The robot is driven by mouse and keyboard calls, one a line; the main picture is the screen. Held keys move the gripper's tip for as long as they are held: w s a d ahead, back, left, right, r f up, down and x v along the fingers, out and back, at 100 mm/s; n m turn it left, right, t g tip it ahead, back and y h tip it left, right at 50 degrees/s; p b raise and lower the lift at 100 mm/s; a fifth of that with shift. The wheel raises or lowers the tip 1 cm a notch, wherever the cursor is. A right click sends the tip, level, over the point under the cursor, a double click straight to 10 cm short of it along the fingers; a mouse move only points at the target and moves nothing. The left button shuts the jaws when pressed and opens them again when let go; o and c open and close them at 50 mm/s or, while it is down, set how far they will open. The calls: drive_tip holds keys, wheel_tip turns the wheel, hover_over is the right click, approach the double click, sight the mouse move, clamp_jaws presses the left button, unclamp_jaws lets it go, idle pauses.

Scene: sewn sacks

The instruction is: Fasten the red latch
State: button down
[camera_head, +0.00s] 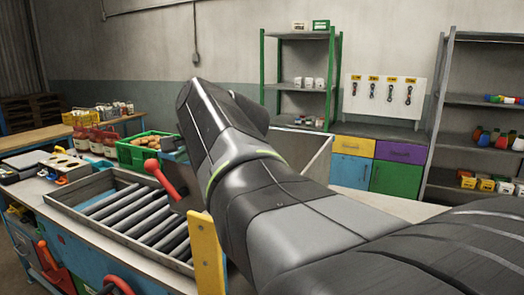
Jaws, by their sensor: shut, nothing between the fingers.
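A red lever with a round knob (152,166) stands out left of my forearm, its lower end beside the roller tray. A red latch-like part (46,256) sits on the blue bench front at the lower left. A curved red handle (118,286) shows at the bottom edge. I cannot tell which of these is the red latch or whether any is fastened. My arm crosses from the lower right to the upper middle. My gripper's fingers are not seen; my arm hides what lies behind it.
A roller tray (62,204) lies on the bench. A green crate (131,152) holds brown items behind it. A yellow post (206,250) stands close below my arm. Shelves (303,85), colored cabinets (398,178) and a white tool board (384,95) stand at the back.

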sight(151, 169)
idle(0.3)
drive_tip(key=p+x, duration=0.1)
drive_tip(key=x, duration=0.3)
drive_tip(key=p+x, duration=0.1)
drive_tip(key=x, duration=0.4)
drive_tip(key=p+x, duration=0.1)
drive_tip(key=x, duration=0.3)
drive_tip(key=shift+w+a+r, duration=0.2)
drive_tip(key=shift+w+a, duration=0.15)
drive_tip(key=shift+a, duration=0.1)
drive_tip(key=shift+w+a+f, duration=0.15)
drive_tip(key=shift+a, duration=0.25)
drive_tip(key=shift+w+a+f, duration=0.15)
drive_tip(key=shift+a+f, duration=0.05)
drive_tip(key=shift+a, duration=0.1)
drive_tip(key=shift+w+a+f, duration=0.35)
drive_tip(key=shift+a+f, duration=0.25)
drive_tip(key=shift+a, duration=0.3)
drive_tip(key=shift+w+a+f+b, duration=0.2)
drive_tip(key=shift+a+f, duration=0.15)
drive_tip(key=shift+f, duration=0.15)
drive_tip(key=shift+w+a+f+b, duration=0.1)
drive_tip(key=shift+a+f+b, duration=0.1)
drive_tip(key=shift+a+f, duration=0.2)
drive_tip(key=shift+w+a+f, duration=0.15)
drive_tip(key=shift+a+f, duration=0.1)
drive_tip(key=shift+f, duration=0.35)
